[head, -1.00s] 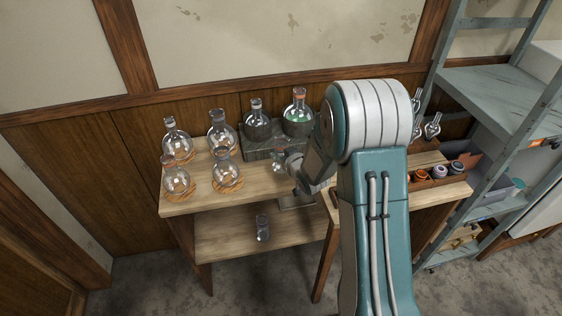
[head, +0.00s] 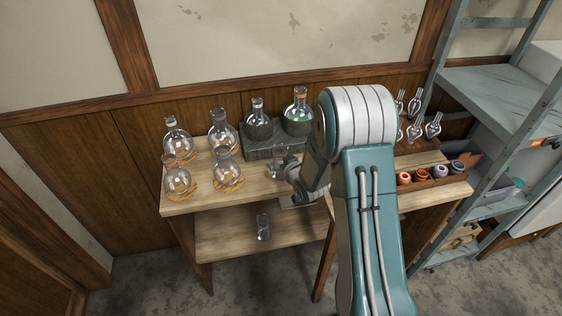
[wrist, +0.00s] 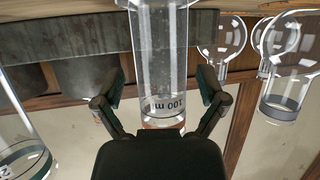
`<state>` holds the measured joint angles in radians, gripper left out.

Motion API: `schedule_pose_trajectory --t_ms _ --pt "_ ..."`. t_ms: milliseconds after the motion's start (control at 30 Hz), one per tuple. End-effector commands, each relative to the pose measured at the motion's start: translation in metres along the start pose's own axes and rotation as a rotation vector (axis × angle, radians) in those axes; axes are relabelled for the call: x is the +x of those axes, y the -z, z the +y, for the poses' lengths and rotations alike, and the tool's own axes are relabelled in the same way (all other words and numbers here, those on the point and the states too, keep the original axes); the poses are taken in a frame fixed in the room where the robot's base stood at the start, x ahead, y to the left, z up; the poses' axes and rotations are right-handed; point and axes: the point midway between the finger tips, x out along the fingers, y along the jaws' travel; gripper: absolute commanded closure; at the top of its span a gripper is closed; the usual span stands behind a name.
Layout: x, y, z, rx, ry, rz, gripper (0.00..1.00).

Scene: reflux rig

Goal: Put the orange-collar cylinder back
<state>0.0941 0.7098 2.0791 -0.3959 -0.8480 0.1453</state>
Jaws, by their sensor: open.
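A clear cylinder marked 100 ml (wrist: 160,55) fills the middle of the wrist view, with an orange-brown ring at its near end. It also shows in the head view (head: 281,154) on the table in front of the dark block, with a reddish collar. My gripper (wrist: 161,88) is open, with one finger on each side of the cylinder and visible gaps between. In the head view, my gripper (head: 290,172) is beside the cylinder, partly hidden by my arm. Another clear cylinder (head: 263,228) stands on the lower shelf.
Several round flasks (head: 228,172) stand on cork rings at the left. A dark block (head: 262,146) holds two flasks, one with green liquid (head: 298,118). At right, a wooden rack (head: 432,181) holds coloured rings, with glassware behind. Grey shelving (head: 490,85) stands further right.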

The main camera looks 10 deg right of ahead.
Motion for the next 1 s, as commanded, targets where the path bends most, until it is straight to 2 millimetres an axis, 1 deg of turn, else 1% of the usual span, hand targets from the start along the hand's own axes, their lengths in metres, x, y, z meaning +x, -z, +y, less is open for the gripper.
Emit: schedule_pose_trajectory --t_ms 133,233,600,700,800,900,1000 --pt "-0.003 0.002 0.000 0.000 0.000 0.000 0.09" --pt "-0.015 0.002 0.000 0.000 -0.001 0.000 0.09" --pt "-0.091 0.003 0.001 0.001 -0.003 0.001 0.09" --pt "-0.106 0.002 0.001 0.000 -0.001 0.000 0.09" --pt "-0.116 0.002 0.001 0.001 -0.001 0.000 0.09" --pt "-0.120 0.003 0.001 -0.001 -0.003 -0.002 0.09" --pt "-0.126 0.012 0.002 -0.014 -0.023 -0.022 0.09"
